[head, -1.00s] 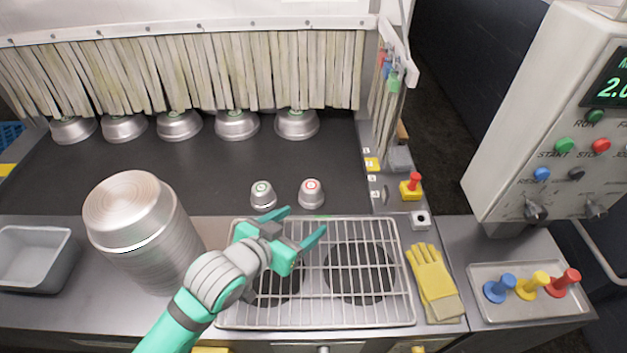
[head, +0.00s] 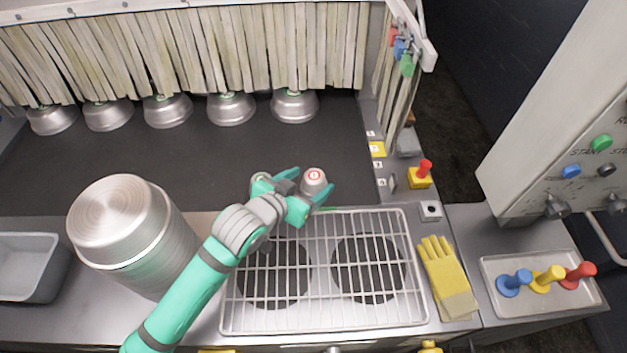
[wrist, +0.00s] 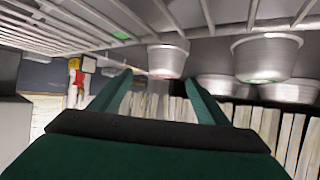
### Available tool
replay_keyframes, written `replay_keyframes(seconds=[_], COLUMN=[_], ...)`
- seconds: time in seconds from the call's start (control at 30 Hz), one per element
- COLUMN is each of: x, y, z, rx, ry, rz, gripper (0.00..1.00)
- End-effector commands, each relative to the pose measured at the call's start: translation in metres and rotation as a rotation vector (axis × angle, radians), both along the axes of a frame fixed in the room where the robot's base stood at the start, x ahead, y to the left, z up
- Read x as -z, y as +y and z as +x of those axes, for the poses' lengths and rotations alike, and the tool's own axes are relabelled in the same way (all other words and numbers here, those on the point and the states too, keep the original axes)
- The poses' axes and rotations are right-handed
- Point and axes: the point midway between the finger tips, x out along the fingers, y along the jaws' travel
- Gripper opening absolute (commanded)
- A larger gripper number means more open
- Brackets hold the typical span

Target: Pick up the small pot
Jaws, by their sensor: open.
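Two small silver pots stand on the dark surface behind the wire rack. The pot with a red ring on top (head: 314,182) lies at my gripper's fingertips. The pot with a green mark (head: 262,182) is left of it, partly hidden behind my gripper. My gripper (head: 313,190) is open and empty, pointing at the red-ringed pot. In the wrist view, which is upside down, one small pot (wrist: 167,60) lies ahead in line with the gap between the fingers (wrist: 160,80). Another pot (wrist: 267,58) shows to the right. I cannot tell whether the red-ringed pot is between the fingers.
The wire rack (head: 322,325) lies in front of the pots. A large metal cylinder (head: 120,225) stands left. Several larger bowls (head: 295,106) line the hanging curtain (head: 180,50). A yellow box with a red knob (head: 420,176) and yellow gloves (head: 447,278) are at the right.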

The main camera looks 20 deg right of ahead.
Motion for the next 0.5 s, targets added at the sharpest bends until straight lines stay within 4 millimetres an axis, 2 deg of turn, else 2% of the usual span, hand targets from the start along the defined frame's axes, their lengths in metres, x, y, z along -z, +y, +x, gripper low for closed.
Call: replay_keyframes(seconds=[0.3,0.5], x=[0.023,0.029], y=[-0.014,-0.021], z=[0.024,0.031], rx=[-0.015,-0.018], ry=[0.001,0.000], rz=[0.000,0.000], gripper=[0.69,0.69])
